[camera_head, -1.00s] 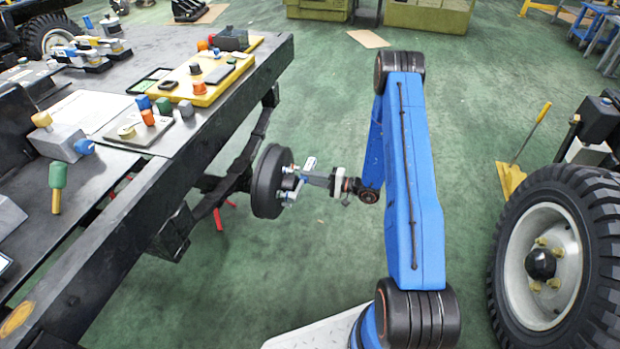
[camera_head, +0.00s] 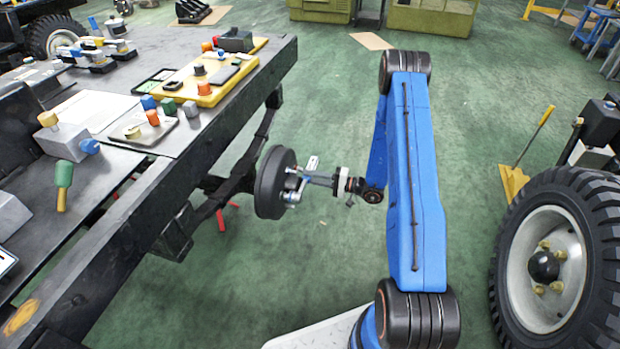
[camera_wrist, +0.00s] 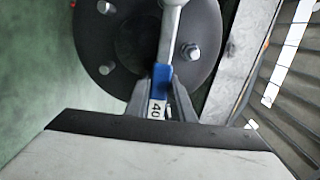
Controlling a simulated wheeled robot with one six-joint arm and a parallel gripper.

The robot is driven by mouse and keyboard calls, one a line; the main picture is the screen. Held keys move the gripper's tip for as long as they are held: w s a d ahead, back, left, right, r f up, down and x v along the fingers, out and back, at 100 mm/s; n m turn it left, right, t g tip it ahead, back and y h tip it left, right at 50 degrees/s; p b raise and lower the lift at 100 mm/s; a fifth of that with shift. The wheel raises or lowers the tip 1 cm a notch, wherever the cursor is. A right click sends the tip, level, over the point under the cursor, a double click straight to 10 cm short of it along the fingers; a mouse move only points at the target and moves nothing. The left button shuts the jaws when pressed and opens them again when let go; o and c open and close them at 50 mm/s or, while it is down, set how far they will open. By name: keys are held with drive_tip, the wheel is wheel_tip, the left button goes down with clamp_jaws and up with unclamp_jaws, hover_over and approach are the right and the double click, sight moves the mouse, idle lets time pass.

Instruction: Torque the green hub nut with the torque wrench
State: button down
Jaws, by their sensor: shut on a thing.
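My gripper (camera_wrist: 164,98) is shut on the torque wrench (camera_wrist: 161,74), a steel tool with a blue grip and a white label reading 40. The wrench points up in the wrist view, across the face of the dark round hub (camera_wrist: 92,42); its head is cut off by the top edge. Silver nuts (camera_wrist: 107,69) stand on the hub face, another (camera_wrist: 190,51) just right of the wrench. No green nut can be made out. In the head view my gripper (camera_head: 320,181) is just right of the hub (camera_head: 270,184). Whether the wrench sits on a nut is hidden.
The long dark chassis frame (camera_head: 140,195) lies left of the hub, with a yellow tray (camera_head: 212,92) and several small parts on top. A large wheel (camera_head: 560,262) and a yellow-handled tool (camera_head: 528,150) stand at right. Green floor (camera_head: 310,90) is open behind the arm.

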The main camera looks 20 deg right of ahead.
drive_tip(key=shift+s+d+f, duration=0.15)
drive_tip(key=shift+s+d, duration=0.1)
drive_tip(key=shift+d, duration=0.1)
drive_tip(key=shift+v, duration=2.6)
